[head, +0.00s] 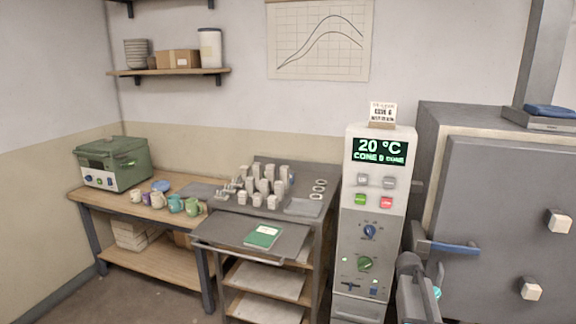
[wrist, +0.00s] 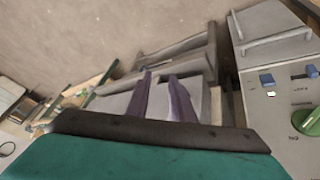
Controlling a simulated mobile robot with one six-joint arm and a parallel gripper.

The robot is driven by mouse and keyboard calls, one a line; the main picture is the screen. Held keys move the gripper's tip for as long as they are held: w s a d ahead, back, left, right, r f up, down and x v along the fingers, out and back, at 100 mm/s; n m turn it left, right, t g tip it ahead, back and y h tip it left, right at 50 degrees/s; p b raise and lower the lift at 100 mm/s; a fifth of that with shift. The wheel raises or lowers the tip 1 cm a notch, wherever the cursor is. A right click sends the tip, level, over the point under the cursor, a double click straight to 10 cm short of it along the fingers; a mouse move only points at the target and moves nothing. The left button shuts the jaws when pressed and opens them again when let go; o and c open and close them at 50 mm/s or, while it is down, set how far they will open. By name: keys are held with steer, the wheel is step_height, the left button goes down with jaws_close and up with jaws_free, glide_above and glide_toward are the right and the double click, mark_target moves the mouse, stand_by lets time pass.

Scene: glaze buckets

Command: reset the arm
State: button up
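My gripper (wrist: 160,76) shows in the wrist view, with two purple-grey fingers standing apart beyond a dark strip and a teal body. Nothing is held between the fingers; a pale shelf surface shows behind them. The fingers cannot be made out in the head view. The grey control cabinet (head: 373,190) stands right of centre in the head view, its display reading 20 °C. Its panel, with blue switches and a green knob, also shows at the right of the wrist view (wrist: 285,85).
A large grey kiln (head: 490,200) stands at the right, with a blue-gripped handle. A shelved cart (head: 225,232) carries a green book (head: 263,236) and several pale posts. A wooden bench (head: 150,260) at left holds several mugs and a green machine (head: 115,162).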

steer(key=s+a+f+n+y+b, duration=0.1)
steer(key=s+a+f, duration=0.2)
steer(key=f, duration=0.2)
steer(key=s+a+f+n+g+b, duration=0.1)
steer(key=s+a+f, duration=0.15)
steer(key=f, duration=0.35)
steer(key=s+a+f+n+y+b, duration=0.1)
steer(key=s+a+f, duration=0.1)
steer(key=a+f, duration=0.25)
steer(key=s+a+f+n+g+y+b, duration=0.1)
steer(key=s+a+f+n+g+b, duration=0.1)
steer(key=s+a+f, duration=0.4)
steer(key=s+a+f+n+g+y+b, duration=0.1)
steer(key=s+a+f+n+b, duration=0.1)
steer(key=s+a+f, duration=0.5)
steer(key=s+a+f+n+g+y+b, duration=0.1)
steer(key=s+a+f, duration=0.5)
steer(key=s+f, duration=0.8)
steer(key=s+n+g+b, duration=0.1)
steer(key=s+n+b, duration=0.1)
steer(key=s, duration=0.4)
steer(key=shift+a+f+n+g+y, duration=0.25)
steer(key=shift+a+n+g+y, duration=0.05)
steer(key=shift+n, duration=0.3)
